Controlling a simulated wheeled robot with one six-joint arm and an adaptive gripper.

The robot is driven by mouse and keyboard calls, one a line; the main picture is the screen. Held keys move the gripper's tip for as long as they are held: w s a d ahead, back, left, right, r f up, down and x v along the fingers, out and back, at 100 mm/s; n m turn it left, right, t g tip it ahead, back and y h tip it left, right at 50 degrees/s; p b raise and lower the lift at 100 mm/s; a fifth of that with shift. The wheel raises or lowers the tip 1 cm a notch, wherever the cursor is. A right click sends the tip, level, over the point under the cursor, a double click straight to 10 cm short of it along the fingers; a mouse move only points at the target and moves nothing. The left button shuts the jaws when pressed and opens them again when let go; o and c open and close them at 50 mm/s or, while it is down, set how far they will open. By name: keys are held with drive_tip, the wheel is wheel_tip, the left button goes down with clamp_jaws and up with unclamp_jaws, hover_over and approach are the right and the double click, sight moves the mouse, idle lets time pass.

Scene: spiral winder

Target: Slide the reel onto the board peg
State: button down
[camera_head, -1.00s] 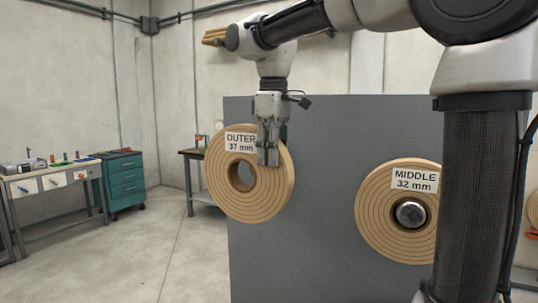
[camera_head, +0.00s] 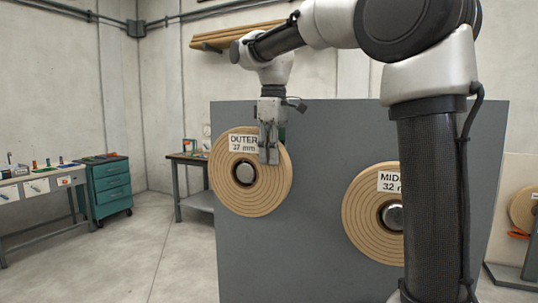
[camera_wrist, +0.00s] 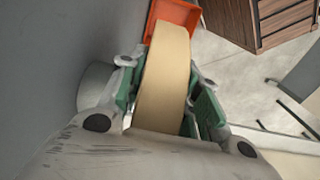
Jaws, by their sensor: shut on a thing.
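The wooden reel labelled OUTER 37 mm (camera_head: 229,187) hangs upright in front of the grey board (camera_head: 300,240). A metal peg end (camera_head: 245,173) shows within its centre hole. How far the reel sits along the peg cannot be told from here. My gripper (camera_head: 269,158) comes from above and is shut on the reel's upper right part, one finger on the front face. In the wrist view, the reel's tan rim (camera_wrist: 163,80) lies between the green-padded fingers (camera_wrist: 163,105), beside the grey board (camera_wrist: 30,60).
A second reel, labelled MIDDLE 32 (camera_head: 362,220), sits on another peg (camera_head: 392,216) at lower right, partly behind my arm. A workbench (camera_head: 40,190) and teal cabinet (camera_head: 110,187) stand left. The wrist view shows an orange object (camera_wrist: 172,14) and a wooden crate (camera_wrist: 270,20) below.

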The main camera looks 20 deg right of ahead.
drive_tip(key=shift+w+d+f, duration=0.2)
drive_tip(key=shift+w+d, duration=0.85)
drive_tip(key=c, duration=0.9)
unclamp_jaws()
drive_tip(key=shift+c, duration=0.2)
drive_tip(key=shift+f, duration=0.1)
